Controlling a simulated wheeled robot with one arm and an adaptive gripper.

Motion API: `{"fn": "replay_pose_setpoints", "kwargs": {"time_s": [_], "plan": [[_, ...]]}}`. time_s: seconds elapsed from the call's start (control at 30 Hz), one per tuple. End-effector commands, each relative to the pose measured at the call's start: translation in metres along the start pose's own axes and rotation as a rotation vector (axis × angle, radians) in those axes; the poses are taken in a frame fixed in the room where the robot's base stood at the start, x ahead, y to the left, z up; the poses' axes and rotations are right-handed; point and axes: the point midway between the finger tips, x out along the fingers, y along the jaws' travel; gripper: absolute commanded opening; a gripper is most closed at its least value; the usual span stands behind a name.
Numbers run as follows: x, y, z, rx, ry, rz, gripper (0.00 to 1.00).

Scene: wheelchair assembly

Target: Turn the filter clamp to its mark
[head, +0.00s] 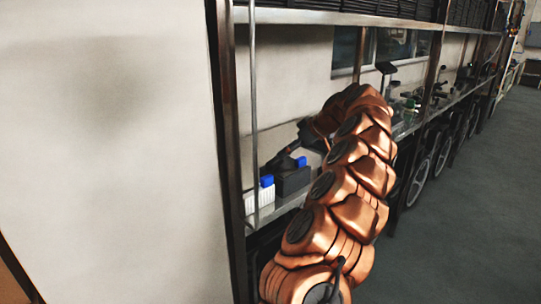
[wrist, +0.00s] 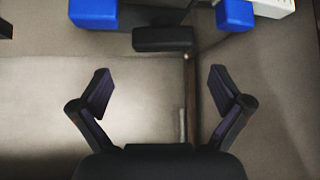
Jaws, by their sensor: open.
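I cannot tell for certain which part is the filter clamp, and no mark is readable. In the wrist view, a black block (wrist: 163,39) lies ahead of my gripper (wrist: 162,88), between a blue part (wrist: 93,13) at upper left and another blue part (wrist: 235,14) at upper right. My gripper is open, with nothing between its two fingers, and is apart from these parts. In the head view, a black box (head: 293,181) stands on the shelf with a blue part (head: 301,161) behind it. My arm hides part of the shelf.
A white box (head: 250,201) with a blue top (head: 266,181) stands left of the black box, near a thin upright rod (head: 253,110). A dark shelf post (head: 226,120) and a pale wall are further left. Wheels (head: 418,182) stand below the shelf at right; the floor (head: 450,220) there is clear.

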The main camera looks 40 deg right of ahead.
Motion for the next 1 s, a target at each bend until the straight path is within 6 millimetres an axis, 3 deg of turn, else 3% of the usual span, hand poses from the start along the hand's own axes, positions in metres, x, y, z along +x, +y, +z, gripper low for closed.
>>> {"fn": "replay_pose_setpoints", "kwargs": {"time_s": [0.53, 0.87, 1.0], "plan": [[0.069, -0.004, -0.003, -0.003, -0.002, -0.008, 1.0], [0.075, -0.002, -0.001, -0.002, -0.001, -0.002, 1.0], [0.075, -0.002, -0.002, -0.002, -0.001, -0.003, 0.85]]}}
